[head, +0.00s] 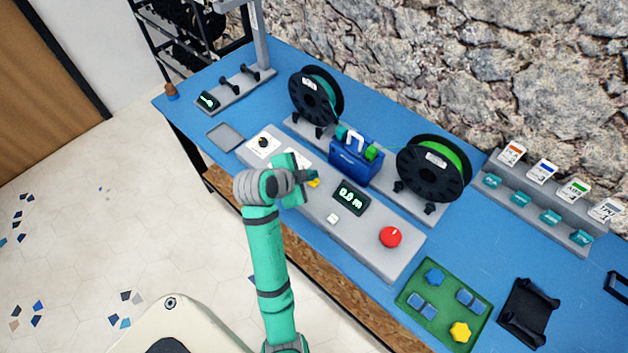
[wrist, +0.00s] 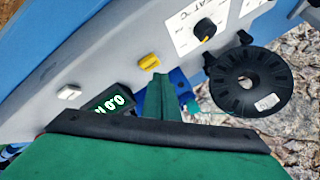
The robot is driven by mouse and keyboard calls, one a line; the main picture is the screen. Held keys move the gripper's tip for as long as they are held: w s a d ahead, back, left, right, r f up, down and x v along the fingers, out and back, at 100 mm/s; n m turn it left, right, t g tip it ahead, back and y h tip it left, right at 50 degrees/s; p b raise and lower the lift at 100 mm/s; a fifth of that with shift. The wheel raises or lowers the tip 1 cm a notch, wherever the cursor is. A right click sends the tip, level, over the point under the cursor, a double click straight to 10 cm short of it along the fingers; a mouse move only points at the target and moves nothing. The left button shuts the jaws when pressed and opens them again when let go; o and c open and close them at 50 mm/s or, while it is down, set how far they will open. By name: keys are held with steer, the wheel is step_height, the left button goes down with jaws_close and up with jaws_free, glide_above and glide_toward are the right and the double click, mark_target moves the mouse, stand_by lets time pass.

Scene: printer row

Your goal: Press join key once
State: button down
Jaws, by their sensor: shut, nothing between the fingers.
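A yellow key (head: 314,183) sits on the grey control panel (head: 370,250), and it also shows in the wrist view (wrist: 149,62). A small white key (head: 333,218) lies further right along the panel, also in the wrist view (wrist: 69,92). I cannot read a label on either key. My gripper (head: 313,174) is shut and empty, its tip close to the yellow key. In the wrist view the green fingers (wrist: 156,78) end just below the key in the picture; I cannot tell whether they touch it. My gripper partly hides the key in the head view.
A display (head: 351,197) reading about 0.0, a red knob (head: 390,237) and a black dial (head: 263,143) are on the panel. Behind stand a blue device (head: 350,165) and two spools (head: 316,95), (head: 433,168). A green tray (head: 407,297) lies at right.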

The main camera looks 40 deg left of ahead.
mark_target(311, 184)
steer(key=shift+f, duration=0.15)
steer(key=shift+f, duration=0.3)
steer(key=shift+f, duration=0.35)
stand_by(0.9)
steer(key=shift+r, duration=0.8)
steer(key=shift+r, duration=2.5)
steer(key=shift+w, duration=0.1)
